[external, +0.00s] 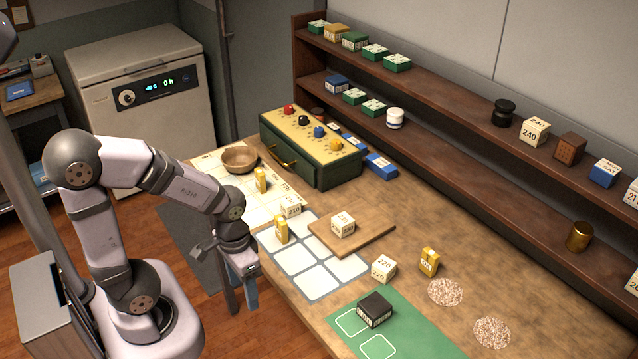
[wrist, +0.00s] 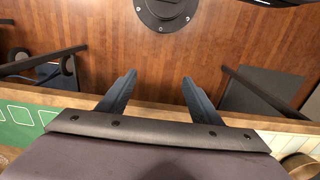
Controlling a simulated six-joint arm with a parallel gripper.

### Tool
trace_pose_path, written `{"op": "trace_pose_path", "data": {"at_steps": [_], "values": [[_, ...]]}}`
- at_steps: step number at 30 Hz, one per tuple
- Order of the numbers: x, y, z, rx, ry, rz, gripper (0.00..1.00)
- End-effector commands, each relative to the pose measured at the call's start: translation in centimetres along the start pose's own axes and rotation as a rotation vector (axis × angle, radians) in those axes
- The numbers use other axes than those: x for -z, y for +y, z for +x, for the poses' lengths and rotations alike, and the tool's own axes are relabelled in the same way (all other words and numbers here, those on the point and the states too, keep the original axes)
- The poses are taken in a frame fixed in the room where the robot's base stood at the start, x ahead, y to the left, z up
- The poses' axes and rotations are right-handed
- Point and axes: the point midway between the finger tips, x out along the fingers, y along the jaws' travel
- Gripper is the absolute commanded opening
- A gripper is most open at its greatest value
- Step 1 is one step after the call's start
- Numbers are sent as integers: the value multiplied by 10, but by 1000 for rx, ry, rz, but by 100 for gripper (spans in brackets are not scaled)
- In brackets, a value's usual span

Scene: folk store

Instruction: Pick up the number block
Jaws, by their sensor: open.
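Several white number blocks are in the external view. One reading 220 (external: 384,268) stands on the open bench right of centre. Another number block (external: 343,224) sits on a wooden board (external: 376,238), and a third number block (external: 291,207) stands near the white grid sheet. More number blocks, such as one reading 240 (external: 535,131), stand on the shelf. My gripper (external: 247,287) hangs at the bench's front edge, left of all these blocks. In the wrist view my gripper (wrist: 157,84) has its fingers apart with nothing between them; no number block shows there.
Yellow blocks (external: 429,261) stand near the number blocks. A black block (external: 375,309) sits on a green mat (external: 411,338). A green control box (external: 311,150) and a bowl (external: 240,159) stand at the back left. The shelf (external: 450,137) bounds the bench behind. The bench front has some clear room.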

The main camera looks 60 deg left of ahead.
Motion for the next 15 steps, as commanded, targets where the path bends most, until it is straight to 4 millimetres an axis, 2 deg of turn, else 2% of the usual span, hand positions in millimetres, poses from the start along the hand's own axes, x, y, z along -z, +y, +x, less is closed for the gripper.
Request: {"op": "trace_pose_path", "data": {"at_steps": [9, 15], "values": [[1, 0, -46, 0, 7, 0, 59], [40, -41, -33, 90, 136, -71, 59]]}}
